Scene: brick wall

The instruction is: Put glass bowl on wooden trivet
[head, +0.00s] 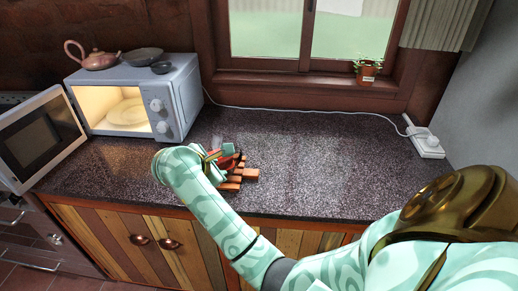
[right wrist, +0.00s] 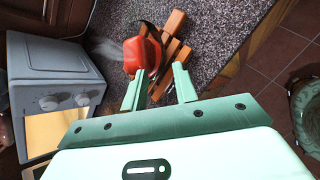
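A red, shiny bowl-like piece (right wrist: 142,53) sits at the wooden trivet (right wrist: 175,53), overlapping its slats; I cannot tell whether it rests fully on them. In the head view the trivet's orange-brown slats (head: 245,173) show on the counter, with the red piece (head: 228,161) partly hidden by my gripper. My right gripper (head: 220,158) is low over the counter beside them. In the right wrist view its two fingers (right wrist: 160,72) are apart, with the left fingertip overlapping the red piece's near edge; contact is unclear. My left gripper is out of view.
A microwave (head: 185,97) with its door open stands at the left, a plate (head: 128,112) inside. A teapot (head: 92,57) and dark bowls (head: 143,55) sit on top. A power strip (head: 428,143) lies at the right. The counter's middle (head: 320,155) is clear.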

